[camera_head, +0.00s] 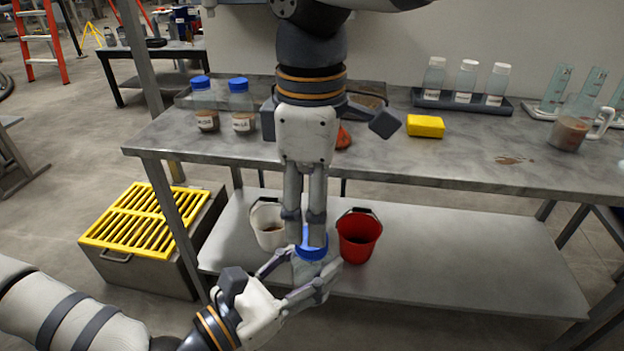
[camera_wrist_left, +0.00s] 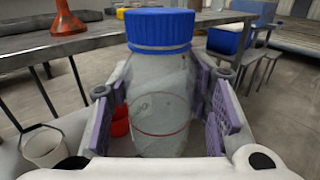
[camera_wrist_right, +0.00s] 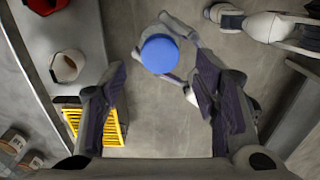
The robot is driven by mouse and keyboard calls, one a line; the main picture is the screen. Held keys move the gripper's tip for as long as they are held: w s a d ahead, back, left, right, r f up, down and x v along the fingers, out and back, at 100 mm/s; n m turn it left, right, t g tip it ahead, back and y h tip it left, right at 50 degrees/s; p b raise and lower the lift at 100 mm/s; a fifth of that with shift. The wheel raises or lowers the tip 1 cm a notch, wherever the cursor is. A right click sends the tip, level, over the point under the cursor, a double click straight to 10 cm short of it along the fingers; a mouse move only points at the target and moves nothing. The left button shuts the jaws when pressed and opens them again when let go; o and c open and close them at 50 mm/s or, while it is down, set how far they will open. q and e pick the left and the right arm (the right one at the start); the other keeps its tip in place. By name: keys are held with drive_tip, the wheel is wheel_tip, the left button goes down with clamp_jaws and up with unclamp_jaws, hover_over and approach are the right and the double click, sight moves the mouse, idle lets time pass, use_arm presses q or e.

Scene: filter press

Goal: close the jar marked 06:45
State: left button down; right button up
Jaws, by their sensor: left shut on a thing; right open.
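A clear jar (camera_wrist_left: 160,110) with a blue lid (camera_wrist_left: 161,28) on its mouth stands upright between my left gripper's pads in the left wrist view. My left gripper (camera_head: 306,275) is shut on this jar in front of the bench. No time label is readable on it, and I cannot tell how tightly the lid sits. My right gripper (camera_head: 304,238) points down above the jar, open, its fingers overlapping the lid (camera_head: 311,251) in the head view. In the right wrist view the lid (camera_wrist_right: 160,54) shows between and below the open fingers; I see no clear contact.
Two blue-lidded jars (camera_head: 202,108) stand at the bench's left. A bottle rack (camera_head: 462,104), yellow sponge (camera_head: 426,126) and jug (camera_head: 572,128) are on the right. A white bucket (camera_head: 268,226) and red bucket (camera_head: 358,238) stand on the lower shelf. A yellow-grated box (camera_head: 145,220) is left.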

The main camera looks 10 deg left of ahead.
wheel_tip(320, 180, down, 5)
drive_tip(key=shift+r, duration=0.1)
idle(0.3)
drive_tip(key=c, duration=1.2)
drive_tip(key=shift+m, duration=0.8)
drive_tip(key=o, duration=1.3)
drive_tip(key=shift+o, duration=0.2)
